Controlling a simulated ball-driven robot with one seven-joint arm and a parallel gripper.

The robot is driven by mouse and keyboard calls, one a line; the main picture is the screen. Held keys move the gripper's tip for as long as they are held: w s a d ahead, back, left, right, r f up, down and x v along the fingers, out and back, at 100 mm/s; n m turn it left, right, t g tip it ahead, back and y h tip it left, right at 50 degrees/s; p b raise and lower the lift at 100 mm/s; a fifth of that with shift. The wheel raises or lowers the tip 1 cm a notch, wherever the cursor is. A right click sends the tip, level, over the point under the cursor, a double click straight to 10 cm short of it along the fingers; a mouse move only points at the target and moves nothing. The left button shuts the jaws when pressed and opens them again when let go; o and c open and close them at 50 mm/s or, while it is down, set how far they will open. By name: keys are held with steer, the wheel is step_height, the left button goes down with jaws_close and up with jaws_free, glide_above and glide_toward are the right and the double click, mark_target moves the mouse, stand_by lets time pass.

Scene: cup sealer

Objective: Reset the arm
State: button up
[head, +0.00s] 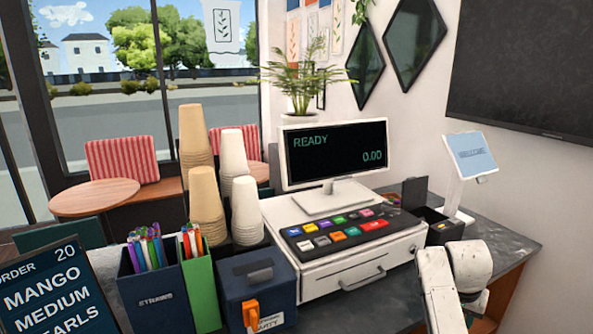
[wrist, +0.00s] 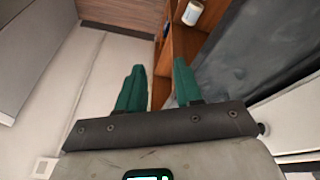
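My arm (head: 452,280) shows at the lower right of the head view, in front of the counter beside the cash register. Nothing is between the fingers. The gripper is over open space beside a wooden shelf unit (wrist: 172,50), apart from it as far as I can tell.
The cash register (head: 345,260) and its READY screen (head: 335,152) stand on the dark counter (head: 375,308). Left are cup stacks (head: 207,205), a straw box (head: 155,292) and a blue box (head: 257,290). A small tablet (head: 468,155) stands right. A white jar (wrist: 193,12) sits on the shelf.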

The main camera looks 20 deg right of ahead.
steer(key=s+a+f+n+y+b, duration=0.1)
steer(key=s+a+f+n, duration=0.4)
steer(key=s+a+f, duration=0.8)
steer(key=s+a+n+y+b, duration=0.1)
steer(key=s+a+n, duration=0.2)
steer(key=s+a, duration=0.3)
steer(key=s+a+f+n+y+b, duration=0.1)
steer(key=s+a+n, duration=0.1)
steer(key=s+a, duration=0.5)
steer(key=s, duration=0.5)
steer(key=shift+f+n, duration=0.25)
steer(key=shift+n, duration=0.15)
